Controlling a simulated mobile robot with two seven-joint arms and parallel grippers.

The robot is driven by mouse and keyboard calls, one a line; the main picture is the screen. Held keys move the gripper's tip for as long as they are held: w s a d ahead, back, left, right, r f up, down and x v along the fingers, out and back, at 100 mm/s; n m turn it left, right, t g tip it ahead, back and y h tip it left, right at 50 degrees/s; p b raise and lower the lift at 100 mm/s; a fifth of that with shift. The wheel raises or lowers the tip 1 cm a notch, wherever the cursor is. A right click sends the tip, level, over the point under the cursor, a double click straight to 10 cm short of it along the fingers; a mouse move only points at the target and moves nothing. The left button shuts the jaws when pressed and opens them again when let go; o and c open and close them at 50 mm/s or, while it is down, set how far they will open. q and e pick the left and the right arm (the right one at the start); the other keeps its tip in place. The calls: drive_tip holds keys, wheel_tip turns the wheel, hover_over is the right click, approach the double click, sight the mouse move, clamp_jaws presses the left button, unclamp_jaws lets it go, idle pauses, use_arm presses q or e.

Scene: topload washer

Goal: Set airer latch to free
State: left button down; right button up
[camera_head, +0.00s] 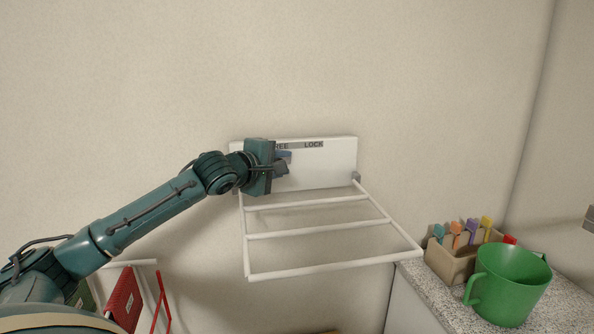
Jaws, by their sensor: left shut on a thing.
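The airer (318,235) is a white folding rack that sticks out from a white wall plate (330,172). The plate carries the label LOCK (314,144) at right and a partly covered label FREE (283,147) at left. My left gripper (282,165) comes in from the left at the plate, just below the FREE label. It is shut on the airer latch, a small bluish piece (286,155) that is mostly hidden by the fingers. My right gripper is not in view.
A counter (440,300) at lower right holds a green jug (508,285) and a box (450,262) of coloured pegs. Red and green racks or items (125,298) stand at lower left under my arm. The wall above is clear.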

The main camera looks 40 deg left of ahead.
use_arm(q)
drive_tip(key=shift+s+a+f, duration=0.2)
drive_tip(key=shift+f, duration=0.35)
drive_tip(key=shift+d, duration=0.1)
drive_tip(key=c, duration=1.6)
unclamp_jaws()
drive_tip(key=o, duration=0.3)
drive_tip(key=shift+r, duration=0.1)
drive_tip(key=shift+o, duration=0.2)
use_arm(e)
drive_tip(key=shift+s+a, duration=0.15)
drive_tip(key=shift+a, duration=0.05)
use_arm(q)
drive_tip(key=shift+r, duration=0.1)
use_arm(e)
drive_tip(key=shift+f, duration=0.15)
